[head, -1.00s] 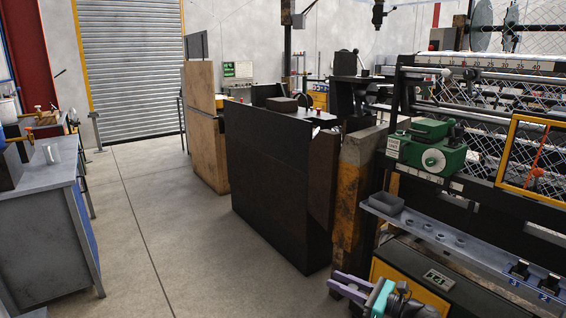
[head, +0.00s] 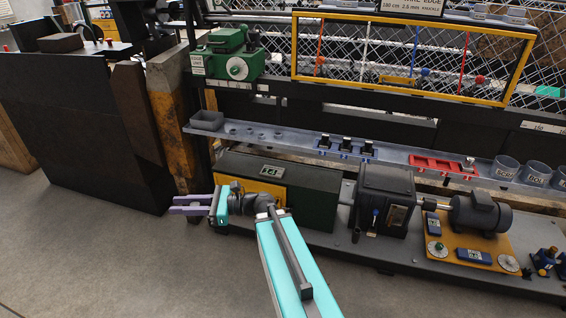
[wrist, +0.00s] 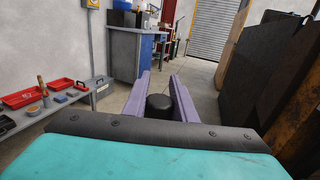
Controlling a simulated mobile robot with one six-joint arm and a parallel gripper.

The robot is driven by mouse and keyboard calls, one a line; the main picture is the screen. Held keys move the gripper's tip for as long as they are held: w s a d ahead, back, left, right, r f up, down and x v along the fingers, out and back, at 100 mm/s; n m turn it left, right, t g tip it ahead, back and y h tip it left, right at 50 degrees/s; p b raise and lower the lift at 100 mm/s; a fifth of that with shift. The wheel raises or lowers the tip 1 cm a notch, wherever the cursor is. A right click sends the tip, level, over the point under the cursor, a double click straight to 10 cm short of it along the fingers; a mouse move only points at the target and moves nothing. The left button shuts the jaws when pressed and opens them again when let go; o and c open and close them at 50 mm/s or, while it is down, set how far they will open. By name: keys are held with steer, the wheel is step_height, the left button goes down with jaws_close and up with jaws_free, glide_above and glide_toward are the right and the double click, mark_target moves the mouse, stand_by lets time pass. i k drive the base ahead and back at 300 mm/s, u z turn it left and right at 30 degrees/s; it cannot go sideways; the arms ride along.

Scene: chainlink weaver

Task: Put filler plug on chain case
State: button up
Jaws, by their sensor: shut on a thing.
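My gripper (head: 176,204) is at the lower left of the loom in the head view, with its purple fingers pointing left over open floor. In the wrist view my gripper (wrist: 160,77) is shut on a round black cap, seemingly the filler plug (wrist: 159,105), between its fingers. The plug cannot be made out in the head view. A long dark box with a yellow front panel (head: 266,194) stands just right of my gripper, apart from the fingers. A black housing (head: 385,205) stands to its right. I cannot tell for certain which one is the chain case.
A grey shelf (head: 290,143) with several small parts and a red tray (head: 443,166) runs above the boxes. A motor (head: 478,214) sits on a yellow plate at right. A worn wooden post (head: 172,120) stands behind my gripper. Floor at left is clear.

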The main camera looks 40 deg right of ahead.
mark_target(320, 183)
steer(key=u, duration=0.5)
steer(key=i, duration=1.55)
steer(key=z, duration=1.45)
